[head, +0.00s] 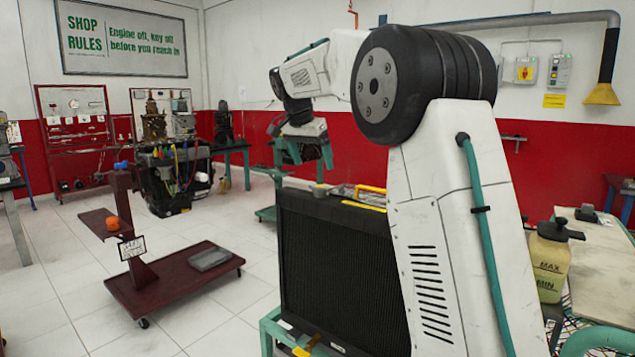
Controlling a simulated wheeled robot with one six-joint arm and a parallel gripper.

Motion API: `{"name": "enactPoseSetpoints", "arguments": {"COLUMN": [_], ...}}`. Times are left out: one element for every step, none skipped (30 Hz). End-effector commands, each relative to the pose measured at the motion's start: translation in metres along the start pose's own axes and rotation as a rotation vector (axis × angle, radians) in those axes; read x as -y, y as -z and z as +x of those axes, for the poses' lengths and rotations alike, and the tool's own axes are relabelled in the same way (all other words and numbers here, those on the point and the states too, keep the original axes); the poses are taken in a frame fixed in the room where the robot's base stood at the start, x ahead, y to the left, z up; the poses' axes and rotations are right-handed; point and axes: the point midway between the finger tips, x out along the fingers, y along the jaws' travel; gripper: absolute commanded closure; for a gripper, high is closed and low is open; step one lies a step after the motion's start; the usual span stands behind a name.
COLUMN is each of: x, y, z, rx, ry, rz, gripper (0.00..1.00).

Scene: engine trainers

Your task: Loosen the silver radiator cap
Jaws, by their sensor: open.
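A black radiator (335,270) stands upright in a teal stand, right of the picture's middle. A small grey round piece (320,189) sits at the left end of its top. It looks like the silver cap, but it is too small to be sure. My gripper (310,160) is above that end of the radiator, pointing down, with its teal fingers apart and nothing seen between them. It looks clear of the grey piece, but I cannot tell the distance in depth. My arm hides the right part of the radiator.
A tank marked MAX and MIN (549,262) with a black cap stands at right beside a table (600,262). An engine on a dark red stand (172,285) is at left. Tiled floor between is clear.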

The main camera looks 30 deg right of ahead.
Motion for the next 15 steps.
{"name": "enactPoseSetpoints", "arguments": {"x": [0.004, 0.004, 0.005, 0.006, 0.006, 0.006, 0.006, 0.006, 0.006, 0.006, 0.006, 0.006, 0.006, 0.006, 0.006], "y": [0.004, 0.006, 0.007, 0.007, 0.007, 0.007, 0.007, 0.006, 0.006, 0.006, 0.006, 0.006, 0.006, 0.006, 0.006], "z": [0.003, 0.005, 0.008, 0.011, 0.014, 0.020, 0.024, 0.029, 0.036, 0.041, 0.046, 0.052, 0.057, 0.061, 0.066], "rx": [-0.004, -0.006, -0.007, -0.008, -0.008, -0.008, -0.007, -0.007, -0.007, -0.006, -0.007, -0.007, -0.007, -0.007, -0.007], "ry": [-0.002, -0.003, -0.004, -0.005, -0.004, -0.005, -0.006, -0.006, -0.005, -0.006, -0.005, -0.005, -0.005, -0.004, -0.004], "rz": [0.013, 0.019, 0.025, 0.027, 0.028, 0.028, 0.027, 0.026, 0.026, 0.025, 0.025, 0.025, 0.025, 0.025, 0.024], "gripper": [0.13, 0.13, 0.13, 0.13, 0.13, 0.13, 0.13, 0.13, 0.13, 0.13, 0.13, 0.13, 0.13, 0.13, 0.13]}}
